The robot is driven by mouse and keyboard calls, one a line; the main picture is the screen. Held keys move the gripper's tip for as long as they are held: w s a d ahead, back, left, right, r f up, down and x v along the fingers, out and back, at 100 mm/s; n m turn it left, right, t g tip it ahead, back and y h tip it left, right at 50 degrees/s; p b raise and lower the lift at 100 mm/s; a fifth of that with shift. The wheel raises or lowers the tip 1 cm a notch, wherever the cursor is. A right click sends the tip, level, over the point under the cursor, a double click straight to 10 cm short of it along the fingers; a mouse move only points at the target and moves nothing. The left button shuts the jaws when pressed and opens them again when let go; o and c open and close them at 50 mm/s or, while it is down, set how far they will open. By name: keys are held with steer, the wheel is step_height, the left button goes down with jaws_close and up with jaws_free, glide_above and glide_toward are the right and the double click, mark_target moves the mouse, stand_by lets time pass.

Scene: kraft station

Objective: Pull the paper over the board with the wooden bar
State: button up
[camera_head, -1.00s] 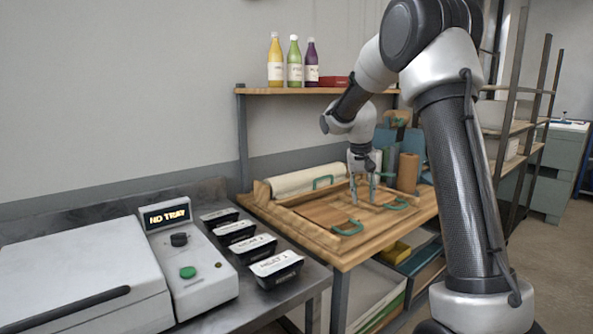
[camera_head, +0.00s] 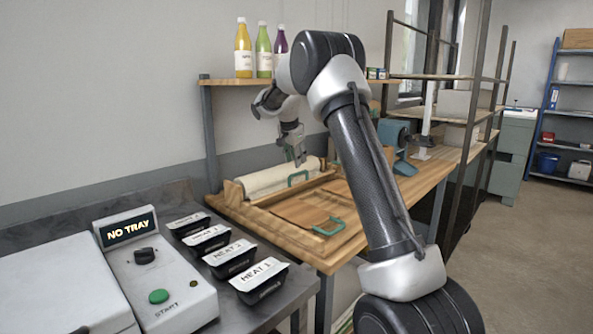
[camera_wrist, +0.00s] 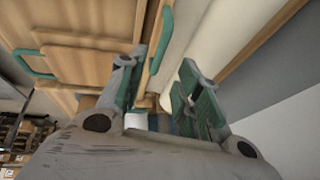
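The white paper roll (camera_head: 280,179) lies along the back of the wooden station; its pale side also shows in the wrist view (camera_wrist: 226,38). The wooden bar (camera_head: 268,198), with a green handle (camera_head: 298,178), lies along the roll's front. The wooden board (camera_head: 292,211) is in front, with a green handle (camera_head: 328,227) on it. My gripper (camera_head: 297,161) is above the roll, near the bar's handle. In the wrist view my gripper (camera_wrist: 165,82) is open and empty, with the bar's handle (camera_wrist: 160,40) beyond its fingers. Whether they touch it is unclear.
Bottles (camera_head: 263,50) stand on a shelf above the roll. A blue device (camera_head: 396,148) stands at the table's far right.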

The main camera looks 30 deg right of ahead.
mark_target(298, 173)
steer(key=x, duration=0.6)
steer(key=shift+f, duration=0.1)
jaws_close()
